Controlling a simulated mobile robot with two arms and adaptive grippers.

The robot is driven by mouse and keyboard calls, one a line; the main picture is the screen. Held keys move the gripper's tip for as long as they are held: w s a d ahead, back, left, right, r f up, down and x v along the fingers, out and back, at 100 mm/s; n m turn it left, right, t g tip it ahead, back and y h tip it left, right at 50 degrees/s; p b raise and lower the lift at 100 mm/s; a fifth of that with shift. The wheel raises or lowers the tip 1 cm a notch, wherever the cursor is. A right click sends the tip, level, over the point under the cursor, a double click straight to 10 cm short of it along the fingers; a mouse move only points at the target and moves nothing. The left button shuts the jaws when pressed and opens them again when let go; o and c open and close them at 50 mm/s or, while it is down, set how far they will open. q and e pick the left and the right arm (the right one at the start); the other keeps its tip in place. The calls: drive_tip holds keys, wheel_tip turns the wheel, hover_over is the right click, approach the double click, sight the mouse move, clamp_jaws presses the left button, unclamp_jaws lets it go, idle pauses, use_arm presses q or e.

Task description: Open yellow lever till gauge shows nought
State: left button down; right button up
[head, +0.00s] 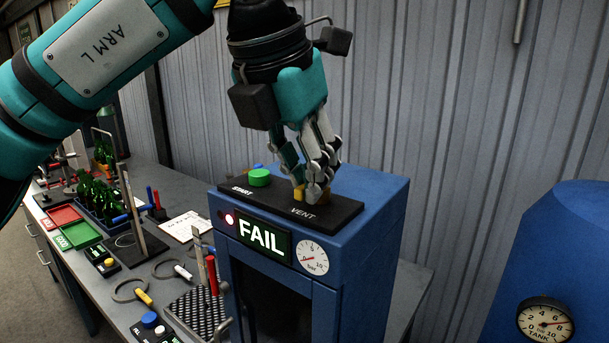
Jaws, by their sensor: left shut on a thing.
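The blue test cabinet (375,215) has a black top panel (335,219) marked START and VENT. My left gripper (310,192) points down at the VENT end and is shut on the yellow lever (299,195). Only a small yellow part of the lever shows between and beside the fingers; its angle is hidden. The round white gauge (312,258), marked bar, is on the cabinet's front; its needle is too small to read surely. My right gripper is not in view.
A green START button (259,177) is left of my gripper. A lit FAIL sign (263,237) and a red lamp (229,219) are on the front. A blue tank with its own gauge (545,322) stands right. The bench (180,185) at left holds bottles, trays and tools. A corrugated wall is behind.

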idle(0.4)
use_arm(q)
drive_tip(key=c, duration=1.4)
unclamp_jaws()
drive_tip(key=shift+o, duration=0.2)
drive_tip(key=v, duration=1.2)
drive_tip(key=shift+w+d, duration=0.1)
